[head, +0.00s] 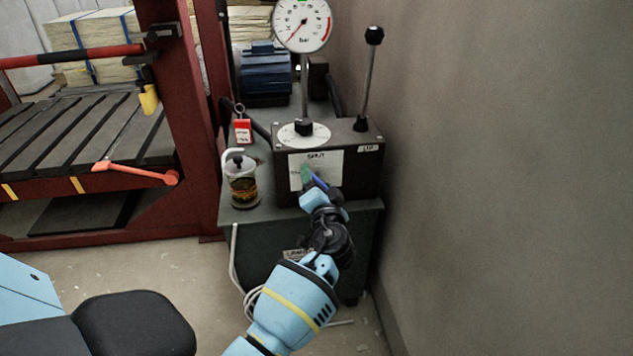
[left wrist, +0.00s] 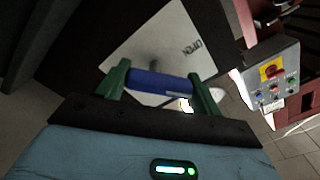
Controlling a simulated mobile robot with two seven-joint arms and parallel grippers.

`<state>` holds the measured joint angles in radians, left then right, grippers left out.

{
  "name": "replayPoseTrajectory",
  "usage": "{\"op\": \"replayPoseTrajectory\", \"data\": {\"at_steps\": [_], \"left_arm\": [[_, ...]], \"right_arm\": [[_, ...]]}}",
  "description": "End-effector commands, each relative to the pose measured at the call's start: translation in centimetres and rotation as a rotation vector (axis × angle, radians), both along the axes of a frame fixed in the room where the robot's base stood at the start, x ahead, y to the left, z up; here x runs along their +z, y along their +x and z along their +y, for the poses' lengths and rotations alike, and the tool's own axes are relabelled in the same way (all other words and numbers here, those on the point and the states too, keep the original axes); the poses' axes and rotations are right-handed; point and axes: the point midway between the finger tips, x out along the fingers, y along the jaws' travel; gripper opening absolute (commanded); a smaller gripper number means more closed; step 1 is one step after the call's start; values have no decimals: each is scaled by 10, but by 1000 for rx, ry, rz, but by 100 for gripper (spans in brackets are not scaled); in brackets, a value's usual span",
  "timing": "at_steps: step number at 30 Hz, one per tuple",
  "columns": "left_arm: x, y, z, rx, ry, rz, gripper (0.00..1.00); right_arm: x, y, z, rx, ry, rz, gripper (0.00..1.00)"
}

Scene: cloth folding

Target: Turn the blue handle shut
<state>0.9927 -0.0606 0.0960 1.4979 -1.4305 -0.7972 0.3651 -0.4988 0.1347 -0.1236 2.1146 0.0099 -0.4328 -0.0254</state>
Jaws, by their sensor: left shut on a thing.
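The blue handle (left wrist: 160,83) lies crosswise between the two green fingers of my left gripper (left wrist: 163,92) in the left wrist view. The gripper is shut on it. In the head view a small part of the blue handle (head: 320,184) shows at my left gripper (head: 311,180), in front of the dark valve box (head: 362,175). The white plate (head: 329,158) there reads SHUT at its top. My gripper hides the plate's lower part. My right gripper is not in view.
A pressure gauge (head: 302,24) and a black-knobbed lever (head: 374,36) rise from the box. A jar (head: 243,183) and a red tag (head: 243,131) are left of it. The wall (head: 500,180) is close on the right. A red press frame (head: 185,120) stands left.

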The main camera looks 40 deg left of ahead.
Motion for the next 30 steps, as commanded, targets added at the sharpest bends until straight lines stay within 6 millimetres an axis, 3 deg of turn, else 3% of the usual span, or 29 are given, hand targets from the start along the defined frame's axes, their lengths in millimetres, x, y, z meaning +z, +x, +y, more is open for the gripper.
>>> {"op": "replayPoseTrajectory", "data": {"at_steps": [15,30], "left_arm": [[3,2,-2,0,301,353,43],[2,3,-3,-1,445,523,43]], "right_arm": [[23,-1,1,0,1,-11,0],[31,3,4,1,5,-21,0]]}}
